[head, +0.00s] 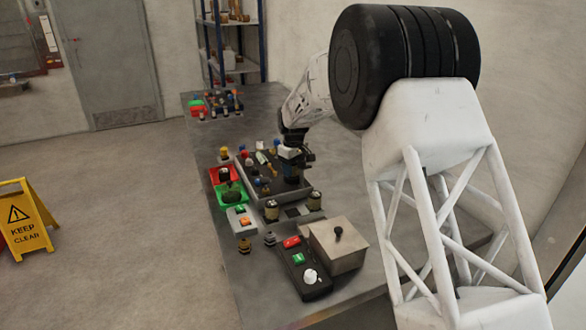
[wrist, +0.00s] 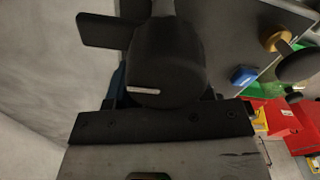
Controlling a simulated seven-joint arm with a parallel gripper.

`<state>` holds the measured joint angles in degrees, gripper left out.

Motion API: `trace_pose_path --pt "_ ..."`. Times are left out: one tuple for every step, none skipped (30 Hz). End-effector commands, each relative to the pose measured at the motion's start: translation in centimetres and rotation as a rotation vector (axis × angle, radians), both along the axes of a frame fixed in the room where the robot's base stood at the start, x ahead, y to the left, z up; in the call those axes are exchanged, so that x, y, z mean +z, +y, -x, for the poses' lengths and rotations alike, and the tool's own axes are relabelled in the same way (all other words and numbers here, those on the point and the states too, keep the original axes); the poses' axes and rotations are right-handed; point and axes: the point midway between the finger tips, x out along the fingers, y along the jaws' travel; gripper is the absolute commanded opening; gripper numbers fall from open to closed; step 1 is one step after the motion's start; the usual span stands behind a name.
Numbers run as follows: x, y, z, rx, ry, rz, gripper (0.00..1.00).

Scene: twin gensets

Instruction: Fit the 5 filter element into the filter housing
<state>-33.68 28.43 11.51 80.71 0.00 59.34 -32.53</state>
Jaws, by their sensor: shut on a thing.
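My gripper (head: 292,157) is over the dark tray on the bench, pointing down. It is shut on a dark, rounded thing (wrist: 168,72) with a short pale mark, which fills the middle of the wrist view. I cannot tell whether this is the filter element. In the head view the held thing is small and partly hidden by the gripper. No number 5 is readable, and I cannot tell which thing is the filter housing.
The dark tray (head: 246,160) holds several small parts. Red (head: 215,175) and green (head: 238,196) bins are left of it. A grey box with a black knob (head: 338,248) and a button panel (head: 302,272) stand at the near end. The bench's right side is mostly bare.

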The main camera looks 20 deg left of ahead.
Motion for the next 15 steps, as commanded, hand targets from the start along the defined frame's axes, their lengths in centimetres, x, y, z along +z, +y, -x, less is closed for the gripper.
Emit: trace_pose_path --pt "0.01 0.00 0.00 0.000 0.000 0.000 0.23" --pt "0.01 0.00 0.00 0.000 0.000 0.000 0.23" --pt "0.00 0.00 0.00 0.000 0.000 0.000 0.23" --pt "0.00 0.00 0.00 0.000 0.000 0.000 0.23" --pt "-0.02 0.00 0.00 0.000 0.000 0.000 0.23" --pt "-0.03 0.00 0.00 0.000 0.000 0.000 0.23" --pt "-0.05 0.00 0.00 0.000 0.000 0.000 0.23" --pt "-0.07 0.00 0.00 0.000 0.000 0.000 0.23" --pt "-0.11 0.00 0.00 0.000 0.000 0.000 0.23" --pt "-0.13 0.00 0.00 0.000 0.000 0.000 0.23" --pt "-0.17 0.00 0.00 0.000 0.000 0.000 0.23" --pt "-0.21 0.00 0.00 0.000 0.000 0.000 0.23" --pt "-0.24 0.00 0.00 0.000 0.000 0.000 0.23" --pt "-0.28 0.00 0.00 0.000 0.000 0.000 0.23" --pt "-0.32 0.00 0.00 0.000 0.000 0.000 0.23"
